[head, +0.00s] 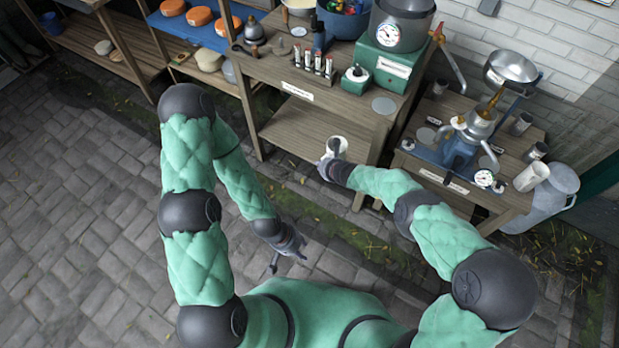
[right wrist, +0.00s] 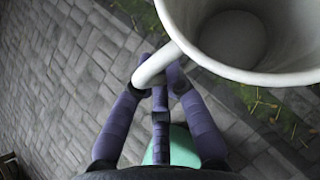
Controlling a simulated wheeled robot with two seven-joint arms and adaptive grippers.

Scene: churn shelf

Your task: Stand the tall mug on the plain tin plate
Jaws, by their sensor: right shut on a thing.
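A white mug (head: 338,145) is held by its handle in my right gripper (head: 328,160), in front of the wooden bench. The right wrist view shows the fingers (right wrist: 160,85) closed around the handle, with the mug (right wrist: 245,40) open and empty inside. I cannot tell which is the plain tin plate. My left gripper (head: 288,255) is open and empty, low over the paving.
A blue press with a gauge (head: 463,145) stands mid right bench. A green scale-like machine (head: 385,65) and a rack of tubes (head: 315,65) occupy the left bench. A milk can (head: 556,190) stands at right.

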